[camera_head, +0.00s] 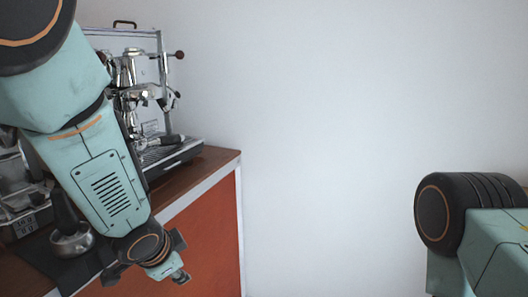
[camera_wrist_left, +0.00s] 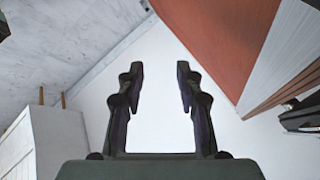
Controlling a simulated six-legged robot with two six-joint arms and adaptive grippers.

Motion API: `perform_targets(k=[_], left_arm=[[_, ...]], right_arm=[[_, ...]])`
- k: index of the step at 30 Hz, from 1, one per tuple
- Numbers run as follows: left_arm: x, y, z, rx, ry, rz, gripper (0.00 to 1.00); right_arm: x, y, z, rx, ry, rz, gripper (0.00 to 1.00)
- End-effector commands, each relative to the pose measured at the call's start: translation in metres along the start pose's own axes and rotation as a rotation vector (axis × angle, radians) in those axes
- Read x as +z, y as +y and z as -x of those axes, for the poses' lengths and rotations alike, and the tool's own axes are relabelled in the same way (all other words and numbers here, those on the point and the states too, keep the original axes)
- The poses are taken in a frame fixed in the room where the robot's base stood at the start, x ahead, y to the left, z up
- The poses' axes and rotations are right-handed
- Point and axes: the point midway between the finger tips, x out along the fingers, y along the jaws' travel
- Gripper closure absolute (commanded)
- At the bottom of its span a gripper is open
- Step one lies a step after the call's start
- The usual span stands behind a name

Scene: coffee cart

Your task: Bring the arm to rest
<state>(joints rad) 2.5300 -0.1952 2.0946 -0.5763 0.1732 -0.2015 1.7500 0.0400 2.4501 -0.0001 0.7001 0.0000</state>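My left arm comes in from the left in the head view and hangs in front of the coffee cart (camera_head: 205,242). My left gripper (camera_head: 182,277) is at its lower end, pointing down and seen only in part. In the left wrist view the two dark fingers of my left gripper (camera_wrist_left: 160,85) stand apart with nothing between them. Only the upper part of my right arm shows at the right edge of the head view. My right gripper is out of view.
A chrome espresso machine (camera_head: 152,95) stands on the cart's wooden top. A metal tamper (camera_head: 72,240) sits on a dark mat at the lower left, close to my left arm. The space right of the cart, before the pale wall (camera_head: 330,120), is clear.

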Motion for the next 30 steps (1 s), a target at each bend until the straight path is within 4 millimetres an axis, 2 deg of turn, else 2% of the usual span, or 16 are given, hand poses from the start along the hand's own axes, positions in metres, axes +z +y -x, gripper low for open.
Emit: perform_targets(k=[1, 3, 8, 12, 15, 18, 21, 24, 30], left_arm=[[0.021, 0.032, -0.017, 0.057, 0.009, 0.149, 0.64], [0.046, 0.068, -0.033, 0.099, 0.011, 0.351, 0.64], [0.118, 0.14, -0.05, 0.13, -0.08, 0.718, 0.64], [0.185, 0.201, -0.046, 0.135, -0.232, 0.895, 0.64], [0.225, 0.242, -0.036, 0.161, -0.355, 0.949, 0.64], [0.254, 0.279, -0.025, 0.205, -0.455, 0.968, 0.64], [0.27, 0.301, -0.019, 0.232, -0.51, 0.976, 0.64], [0.277, 0.312, -0.016, 0.246, -0.537, 0.975, 0.64], [0.279, 0.314, -0.016, 0.25, -0.541, 0.973, 0.64]], right_arm=[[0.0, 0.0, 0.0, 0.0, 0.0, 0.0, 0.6], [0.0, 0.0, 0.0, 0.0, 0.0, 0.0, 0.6], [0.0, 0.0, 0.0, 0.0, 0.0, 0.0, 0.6], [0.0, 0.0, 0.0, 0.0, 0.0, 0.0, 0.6], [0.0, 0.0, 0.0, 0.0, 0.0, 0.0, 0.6], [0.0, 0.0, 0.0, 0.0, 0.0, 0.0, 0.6], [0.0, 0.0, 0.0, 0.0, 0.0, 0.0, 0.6], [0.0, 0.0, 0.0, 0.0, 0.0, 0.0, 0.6], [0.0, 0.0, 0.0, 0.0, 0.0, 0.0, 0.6]])
